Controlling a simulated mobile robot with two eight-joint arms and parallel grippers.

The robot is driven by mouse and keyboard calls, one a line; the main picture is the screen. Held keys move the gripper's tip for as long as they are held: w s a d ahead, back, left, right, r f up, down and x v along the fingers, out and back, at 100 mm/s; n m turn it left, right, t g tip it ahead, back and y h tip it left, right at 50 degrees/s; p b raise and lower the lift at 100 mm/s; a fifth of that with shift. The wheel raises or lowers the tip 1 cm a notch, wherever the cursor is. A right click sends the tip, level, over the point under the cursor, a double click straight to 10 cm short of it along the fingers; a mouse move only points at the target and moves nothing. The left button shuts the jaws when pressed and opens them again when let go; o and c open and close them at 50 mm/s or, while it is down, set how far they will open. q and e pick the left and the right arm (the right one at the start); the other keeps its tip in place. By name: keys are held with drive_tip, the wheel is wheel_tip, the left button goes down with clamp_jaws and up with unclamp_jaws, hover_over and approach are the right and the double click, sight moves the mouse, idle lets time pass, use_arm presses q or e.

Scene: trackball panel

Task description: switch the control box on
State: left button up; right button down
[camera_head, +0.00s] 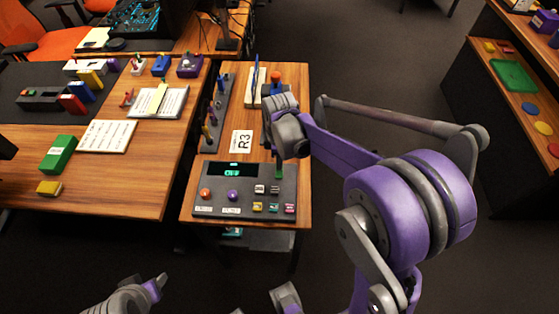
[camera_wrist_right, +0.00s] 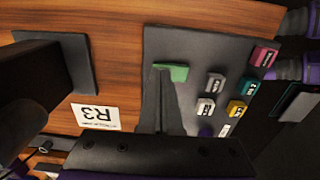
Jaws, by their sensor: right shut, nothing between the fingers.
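The control box (camera_head: 220,190) is a dark grey panel on the near end of the narrow wooden table. Its black display (camera_head: 232,173) shows small green text that seems to read OFF. An orange ball (camera_head: 205,194), a purple ball (camera_head: 233,195) and several small labelled buttons (camera_head: 259,207) sit on it. A green switch (camera_wrist_right: 174,72) is at the box's upper right corner. My right gripper (camera_wrist_right: 159,72) is shut and empty, its tips right at the green switch; contact cannot be told. My left gripper (camera_head: 154,284) is low at the left, away from the box; its jaws are unclear.
An R3 card (camera_head: 242,141) lies behind the box. A rack with coloured handles (camera_head: 218,110) stands along the table's left side. A larger desk (camera_head: 140,180) with blocks and papers is at the left. A shelf with a green tray (camera_head: 513,77) is at the far right.

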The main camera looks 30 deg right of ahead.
use_arm(q)
drive_tip(key=shift+f, duration=0.1)
use_arm(e)
drive_tip(key=shift+s+f, duration=0.1)
drive_tip(key=shift+f, duration=0.05)
drive_tip(key=shift+s+a, duration=0.25)
drive_tip(key=shift+s, duration=0.05)
drive_tip(key=shift+s+a+r, duration=0.15)
drive_tip(key=shift+s+r, duration=0.1)
